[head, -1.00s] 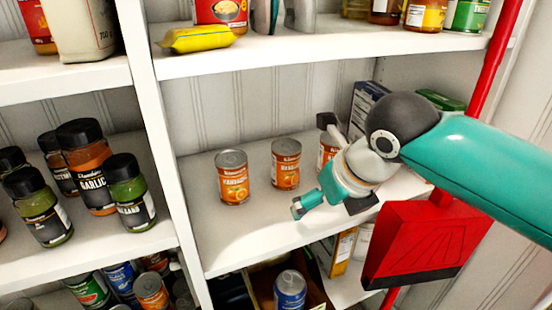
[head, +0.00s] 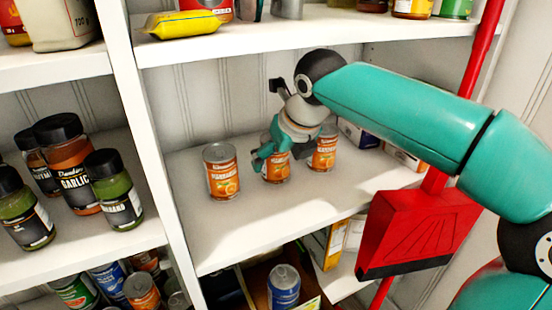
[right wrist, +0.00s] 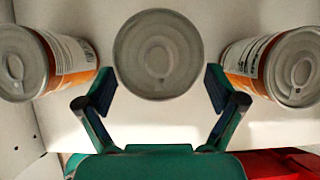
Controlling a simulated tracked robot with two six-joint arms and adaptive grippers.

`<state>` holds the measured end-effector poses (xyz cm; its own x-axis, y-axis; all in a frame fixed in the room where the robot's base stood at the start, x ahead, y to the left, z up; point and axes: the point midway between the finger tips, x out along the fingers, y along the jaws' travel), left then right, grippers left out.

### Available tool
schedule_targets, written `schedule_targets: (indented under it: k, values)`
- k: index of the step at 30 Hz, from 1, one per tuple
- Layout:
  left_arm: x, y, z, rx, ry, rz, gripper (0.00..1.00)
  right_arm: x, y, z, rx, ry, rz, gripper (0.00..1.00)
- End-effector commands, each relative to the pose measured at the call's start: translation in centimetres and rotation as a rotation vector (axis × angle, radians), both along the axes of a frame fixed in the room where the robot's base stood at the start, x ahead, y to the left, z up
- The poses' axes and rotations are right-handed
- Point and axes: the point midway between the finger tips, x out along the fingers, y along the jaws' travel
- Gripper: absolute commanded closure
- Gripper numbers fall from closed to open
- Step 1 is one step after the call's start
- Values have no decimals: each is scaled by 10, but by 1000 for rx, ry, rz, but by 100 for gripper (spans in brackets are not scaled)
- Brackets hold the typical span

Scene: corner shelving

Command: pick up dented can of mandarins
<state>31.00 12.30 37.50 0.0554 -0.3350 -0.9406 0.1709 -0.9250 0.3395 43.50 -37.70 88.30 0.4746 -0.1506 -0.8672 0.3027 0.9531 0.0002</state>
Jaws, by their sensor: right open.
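Three orange-labelled mandarin cans stand upright in a row on the middle shelf: a left can (head: 221,172), a middle can (head: 278,172) and a right can (head: 324,149). I cannot make out a dent on any of them. My right gripper (head: 268,122) is open above the middle can and partly hides it. In the right wrist view, the grey lid of one can (right wrist: 159,53) lies between and just ahead of the open fingertips of the right gripper (right wrist: 160,84), with a can on each side. No grip on it shows. My left gripper is out of view.
A red dustpan (head: 418,228) hangs in front of the shelf at the right. Boxes (head: 358,135) stand behind the cans at the right. Spice jars (head: 112,190) fill the left shelf. The upper shelf (head: 300,45) is above; bare shelf lies in front of the cans.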

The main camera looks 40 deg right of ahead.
Motion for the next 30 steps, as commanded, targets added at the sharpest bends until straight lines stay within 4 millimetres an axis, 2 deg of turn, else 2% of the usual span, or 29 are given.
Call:
schedule_targets:
  k: [1, 6, 16, 30]
  values:
    - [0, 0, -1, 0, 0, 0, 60, 9, -3, -2, 0, 2, -1, 7]
    - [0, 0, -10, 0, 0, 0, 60, 19, -7, -23, 0, 2, -1, 7]
    - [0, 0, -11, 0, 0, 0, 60, 22, -8, -26, 0, 0, -1, 7]
    - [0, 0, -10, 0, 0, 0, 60, 21, -8, -27, 1, 1, -1, 85]
